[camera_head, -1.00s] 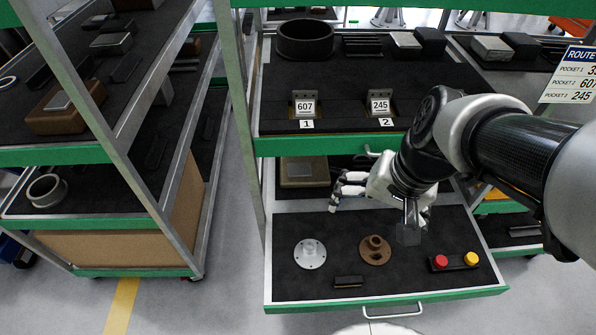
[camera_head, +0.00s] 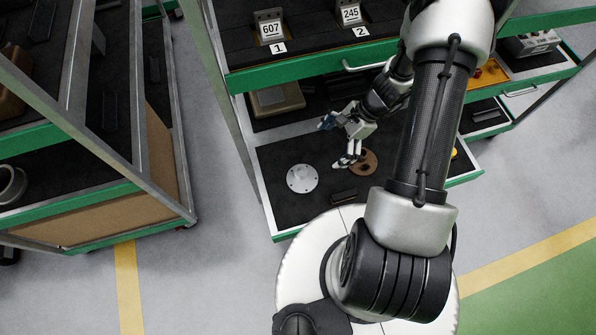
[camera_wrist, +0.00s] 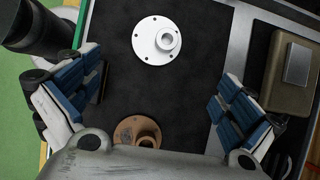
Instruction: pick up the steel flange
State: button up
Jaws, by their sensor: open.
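The steel flange (camera_head: 302,178) is a pale grey disc with a raised hub and bolt holes. It lies flat on the black mat of the pulled-out drawer (camera_head: 270,205), at the left in the head view. In the wrist view the steel flange (camera_wrist: 157,40) is at the top middle, hub facing up. A brown flange (camera_head: 363,163) lies to its right; the brown flange (camera_wrist: 138,132) is partly hidden by my wrist in the wrist view. My gripper (camera_head: 338,142) is open and empty above the drawer, between the two flanges and farther back. In the wrist view its blue-padded fingers (camera_wrist: 155,95) are spread wide.
A small black block (camera_head: 344,197) lies in front of the flanges. A brown box with a metal plate (camera_head: 277,99) sits behind the drawer. The green-edged shelf (camera_head: 300,65) with numbered pockets overhangs the drawer's back. Another rack (camera_head: 90,190) stands left across clear floor.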

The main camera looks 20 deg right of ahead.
jog(key=b, duration=0.3)
send_over(304, 175)
jog(key=d, duration=0.3)
notch_tip(304, 175, down, 10)
jog(key=shift+w+a, duration=0.15)
jog(key=b+x, duration=0.2)
jog(key=x, duration=0.3)
jog(key=shift+f, duration=0.2)
jog(key=shift+c, duration=0.4)
